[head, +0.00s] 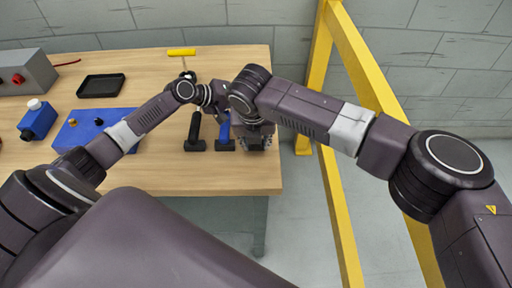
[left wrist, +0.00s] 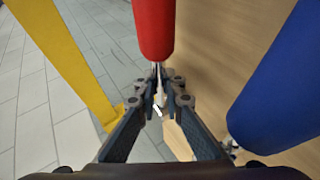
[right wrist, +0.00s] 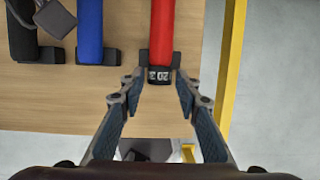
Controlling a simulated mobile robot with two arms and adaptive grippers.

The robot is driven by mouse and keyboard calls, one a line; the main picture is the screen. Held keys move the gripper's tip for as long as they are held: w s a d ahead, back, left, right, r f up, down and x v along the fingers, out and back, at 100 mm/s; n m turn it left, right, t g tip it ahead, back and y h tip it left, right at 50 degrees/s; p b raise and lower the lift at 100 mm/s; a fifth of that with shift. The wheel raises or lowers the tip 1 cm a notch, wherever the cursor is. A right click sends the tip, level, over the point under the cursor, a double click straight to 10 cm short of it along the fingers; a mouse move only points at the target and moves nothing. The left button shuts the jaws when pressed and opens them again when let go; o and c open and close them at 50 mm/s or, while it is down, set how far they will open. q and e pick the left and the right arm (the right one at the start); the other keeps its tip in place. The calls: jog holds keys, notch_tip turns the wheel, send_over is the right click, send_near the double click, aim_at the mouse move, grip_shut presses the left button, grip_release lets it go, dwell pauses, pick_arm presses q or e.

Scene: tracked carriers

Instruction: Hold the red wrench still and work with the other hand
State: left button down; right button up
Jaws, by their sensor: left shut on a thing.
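The red wrench's handle (right wrist: 162,28) lies in the right wrist view, with a black end marked "20" (right wrist: 160,75). My right gripper (right wrist: 158,92) is open, its fingers on either side of that end and not closed on it. In the left wrist view the red handle (left wrist: 154,28) runs down to my left gripper (left wrist: 158,76), whose fingertips are shut on its narrow part. In the head view my right gripper (head: 257,143) is over the table's right edge; the red wrench and left fingertips are hidden behind my right arm.
A blue-handled tool (head: 224,130) and a black-handled tool (head: 195,128) stand close on the left. The table (head: 160,180) also holds a black tray (head: 101,85), a blue box (head: 85,130) and a grey box (head: 28,72). A yellow frame (head: 335,200) stands beyond its right edge.

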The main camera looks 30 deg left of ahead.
jog(key=shift+v, duration=2.5)
jog(key=shift+w+f+m+g+y, duration=0.15)
jog(key=shift+w+f+g+y, duration=0.25)
jog(key=shift+f+y, duration=0.4)
jog(key=shift+w+f+m+g+y, duration=0.1)
jog(key=shift+w+f+g+y, duration=0.1)
jog(key=shift+f+g+y, duration=0.5)
jog(key=shift+w+f+m+g+y, duration=0.25)
jog(key=shift+f+y, duration=0.35)
jog(key=shift+f, duration=0.4)
